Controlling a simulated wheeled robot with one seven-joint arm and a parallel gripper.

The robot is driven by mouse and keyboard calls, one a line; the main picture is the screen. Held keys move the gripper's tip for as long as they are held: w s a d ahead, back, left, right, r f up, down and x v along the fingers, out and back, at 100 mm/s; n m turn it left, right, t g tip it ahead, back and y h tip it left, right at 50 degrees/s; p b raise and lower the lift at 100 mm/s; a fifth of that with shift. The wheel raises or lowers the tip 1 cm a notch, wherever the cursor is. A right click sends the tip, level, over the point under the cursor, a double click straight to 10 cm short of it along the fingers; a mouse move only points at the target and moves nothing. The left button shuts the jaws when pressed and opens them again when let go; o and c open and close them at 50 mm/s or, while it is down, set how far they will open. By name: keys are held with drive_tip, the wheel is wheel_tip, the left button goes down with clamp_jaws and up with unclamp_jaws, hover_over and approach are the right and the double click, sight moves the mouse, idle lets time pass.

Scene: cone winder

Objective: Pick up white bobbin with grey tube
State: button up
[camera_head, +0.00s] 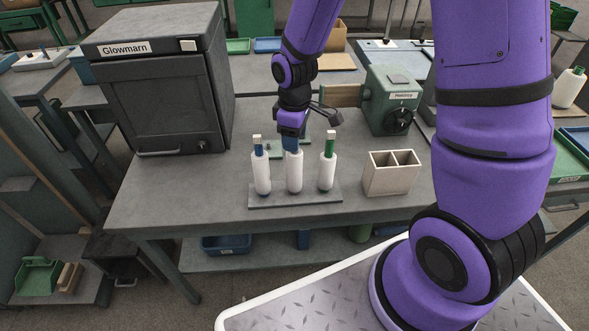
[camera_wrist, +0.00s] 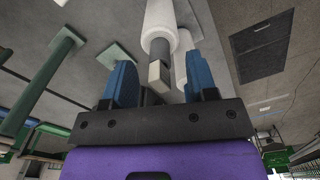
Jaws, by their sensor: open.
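Three white bobbins stand upright in a row on a flat grey base (camera_head: 290,200) on the table. In the head view, the left bobbin (camera_head: 262,176) has a blue tube and the right bobbin (camera_head: 328,174) a green tube. My gripper (camera_head: 292,147) is above the middle bobbin (camera_head: 294,174), pointing down and covering its tube. In the wrist view, a white bobbin (camera_wrist: 160,18) with a grey tube (camera_wrist: 161,49) and pale tip shows between the blue fingers of my open gripper (camera_wrist: 162,82). Another white bobbin (camera_wrist: 185,42) is partly hidden behind it. I cannot tell whether the fingers touch the tube.
A beige two-compartment box (camera_head: 391,180) stands right of the bobbins. A dark grey Glowmarn cabinet (camera_head: 160,85) is at the left, and a green machine (camera_head: 390,98) with a black dial is behind at the right. The table front (camera_head: 190,202) has free room on the left.

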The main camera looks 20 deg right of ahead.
sight(295, 169)
drive_tip(key=shift+f, duration=1.25)
drive_tip(key=shift+c, duration=0.3)
drive_tip(key=c, duration=0.9)
drive_tip(key=shift+o, duration=0.2)
drive_tip(key=shift+r, duration=0.1)
